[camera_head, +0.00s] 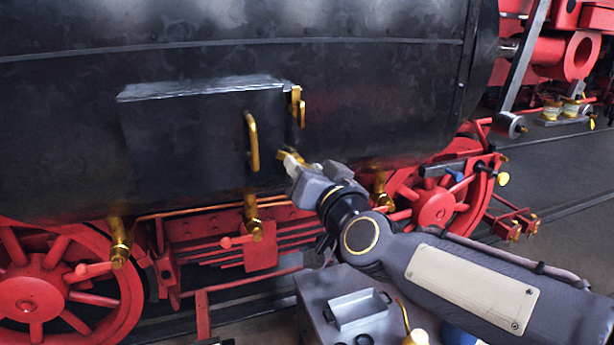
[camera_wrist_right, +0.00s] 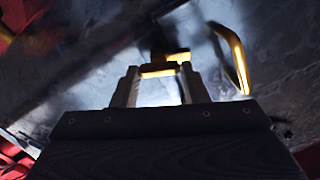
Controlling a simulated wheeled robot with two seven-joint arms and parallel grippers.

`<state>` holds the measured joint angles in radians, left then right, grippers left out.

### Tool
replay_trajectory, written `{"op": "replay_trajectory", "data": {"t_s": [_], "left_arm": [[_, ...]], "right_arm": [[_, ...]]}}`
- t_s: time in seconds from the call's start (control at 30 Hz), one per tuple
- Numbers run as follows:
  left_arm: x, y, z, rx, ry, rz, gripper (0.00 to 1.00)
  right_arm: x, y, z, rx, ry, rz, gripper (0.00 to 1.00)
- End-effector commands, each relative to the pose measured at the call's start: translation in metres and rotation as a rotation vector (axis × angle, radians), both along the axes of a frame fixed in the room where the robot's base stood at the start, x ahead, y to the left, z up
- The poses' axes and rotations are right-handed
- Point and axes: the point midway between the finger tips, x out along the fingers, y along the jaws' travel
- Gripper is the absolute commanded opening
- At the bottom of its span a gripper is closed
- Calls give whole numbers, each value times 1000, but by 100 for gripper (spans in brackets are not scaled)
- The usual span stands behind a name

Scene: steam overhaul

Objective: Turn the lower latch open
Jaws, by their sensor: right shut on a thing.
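The lower latch (camera_head: 287,155) is a small brass piece at the lower right edge of a panel on the black boiler. My right gripper (camera_head: 293,163) is shut on the lower latch, its arm reaching in from the right. In the right wrist view the brass latch (camera_wrist_right: 163,69) lies between the two fingertips (camera_wrist_right: 156,85). The upper latch (camera_head: 297,106) is brass and upright at the panel's upper right corner. A brass handle (camera_head: 252,142) stands upright on the panel (camera_head: 190,130), left of the gripper. It also shows in the right wrist view (camera_wrist_right: 237,62). My left gripper is out of view.
Red spoked wheels (camera_head: 30,290) and a red frame with brass fittings (camera_head: 118,243) lie below the boiler. A grey box (camera_head: 318,290) with a small metal tray (camera_head: 358,310) stands under my right arm.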

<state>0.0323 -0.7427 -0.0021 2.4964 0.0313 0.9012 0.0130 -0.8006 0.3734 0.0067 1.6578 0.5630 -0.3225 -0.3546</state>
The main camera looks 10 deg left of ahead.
Motion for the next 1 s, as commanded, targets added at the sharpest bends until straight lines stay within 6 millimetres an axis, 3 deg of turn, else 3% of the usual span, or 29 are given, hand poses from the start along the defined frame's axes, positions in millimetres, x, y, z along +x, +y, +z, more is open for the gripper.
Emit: {"op": "replay_trajectory", "data": {"t_s": [1.0], "left_arm": [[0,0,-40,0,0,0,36]], "right_arm": [[0,0,-5,772,523,0,18]]}}
